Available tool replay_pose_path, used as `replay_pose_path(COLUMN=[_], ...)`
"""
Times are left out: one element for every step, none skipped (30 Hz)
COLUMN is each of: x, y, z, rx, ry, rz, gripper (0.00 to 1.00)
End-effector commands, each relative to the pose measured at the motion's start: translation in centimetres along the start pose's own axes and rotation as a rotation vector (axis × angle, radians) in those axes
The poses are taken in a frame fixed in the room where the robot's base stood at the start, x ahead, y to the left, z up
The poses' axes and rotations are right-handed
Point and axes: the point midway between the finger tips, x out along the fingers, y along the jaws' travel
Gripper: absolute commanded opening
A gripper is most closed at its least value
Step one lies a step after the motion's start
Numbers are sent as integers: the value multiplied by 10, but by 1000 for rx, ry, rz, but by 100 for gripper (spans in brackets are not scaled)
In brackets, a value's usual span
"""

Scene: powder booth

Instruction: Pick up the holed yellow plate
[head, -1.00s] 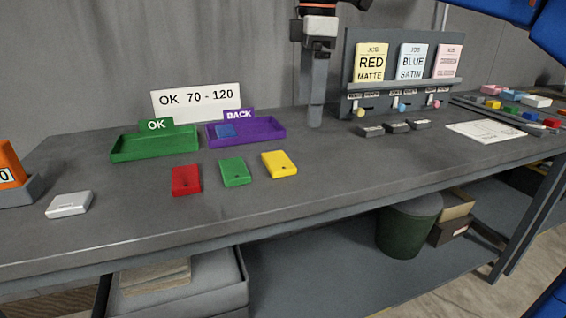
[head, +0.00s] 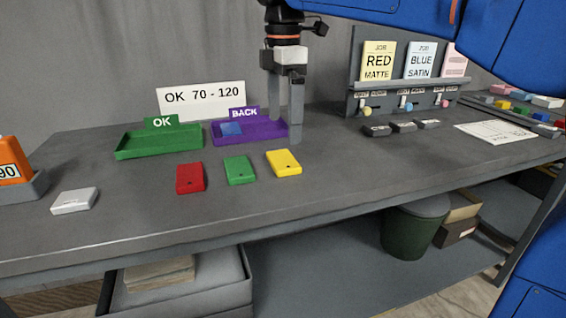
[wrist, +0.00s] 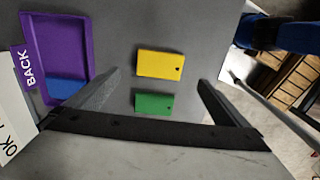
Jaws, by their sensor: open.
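The holed yellow plate (head: 284,163) lies flat on the grey bench, at the right end of a row with a green plate (head: 239,170) and a red plate (head: 190,178). My gripper (head: 285,138) is open and empty, above and behind the yellow plate in the head view. In the wrist view the yellow plate (wrist: 160,64) lies beyond the fingertips, with its dark hole at its right end. The green plate (wrist: 153,103) shows between the open fingers (wrist: 160,85). The red plate is out of the wrist view.
A purple BACK tray (head: 265,136) holding a blue plate (head: 231,129) stands close by my gripper. A green OK tray (head: 160,148) stands left of it. Small dark blocks (head: 403,126) and a card rack lie to the right. The bench front is clear.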

Motion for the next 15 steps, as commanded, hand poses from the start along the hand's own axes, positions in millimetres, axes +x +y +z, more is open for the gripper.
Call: replay_pose_path(x=[9, 13, 18, 22, 25, 28, 30, 31, 33, 34, 35, 38, 41, 45, 50], y=[-1, -1, -1, -1, -1, 0, -1, -1, -1, -1, -1, 0, 0, 0, -1], z=[0, 0, 0, 0, 0, 0, 0, 0, 0, 0, 0, 0, 0, 0, 0], rx=[0, 0, 0, 0, 0, 0, 0, 0, 0, 0, 0, 0, 0, 1, 0], ry=[-1, 0, 0, -1, 0, 0, 0, 0, 0, 0, 0, 0, 0, 0, 0], rz=[-3, -2, -2, -2, -1, 0, 0, 0, 0, 0, 0, 0, 0, -1, -2], gripper=[100, 100, 100, 100, 100, 100, 100, 100, 100, 100, 100, 100, 100, 100, 100])
